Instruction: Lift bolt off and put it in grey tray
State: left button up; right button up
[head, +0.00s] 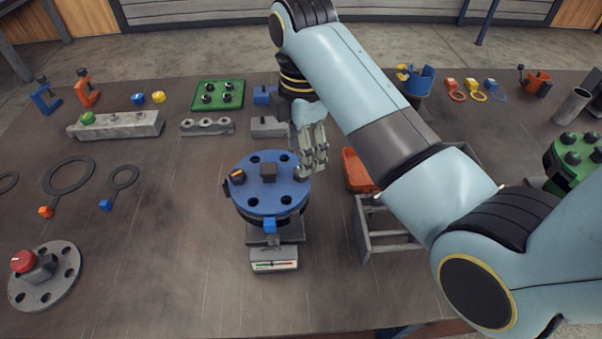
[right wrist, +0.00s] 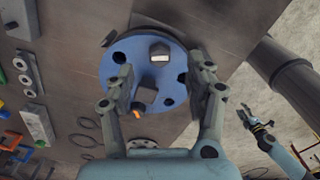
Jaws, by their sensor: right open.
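A blue round flange (head: 262,200) with several holes stands on a grey support. It also shows in the right wrist view (right wrist: 112,75). A grey bolt head with a bright top (right wrist: 160,50) sits near the flange's rim, between my right fingers in that view. My right gripper (head: 312,170) is open at the flange's right edge; in its wrist view (right wrist: 163,85) the fingers stand apart, not visibly touching the bolt. A grey open-framed tray (head: 372,246) is right of the flange, partly hidden by my arm. My left gripper (right wrist: 252,118) shows small in the right wrist view.
A dark block (head: 268,172) and an orange-marked piece (head: 237,177) sit on the flange. An orange bin (head: 357,172) is close to its right. A green plate (head: 217,95) and grey blocks lie behind.

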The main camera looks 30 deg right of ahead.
aim_at(301, 180)
notch_tip(301, 180, down, 4)
jog(key=shift+a+r+p, duration=0.1)
jog(key=shift+a+p, duration=0.05)
jog(key=shift+p, duration=0.4)
jog(key=shift+f, duration=0.55)
jog(key=shift+c, duration=1.2)
pick_arm(q)
jog(key=shift+w+d+r, duration=0.25)
jog(key=shift+w+r, duration=0.4)
jog(key=shift+w, duration=0.15)
pick_arm(e)
grip_shut()
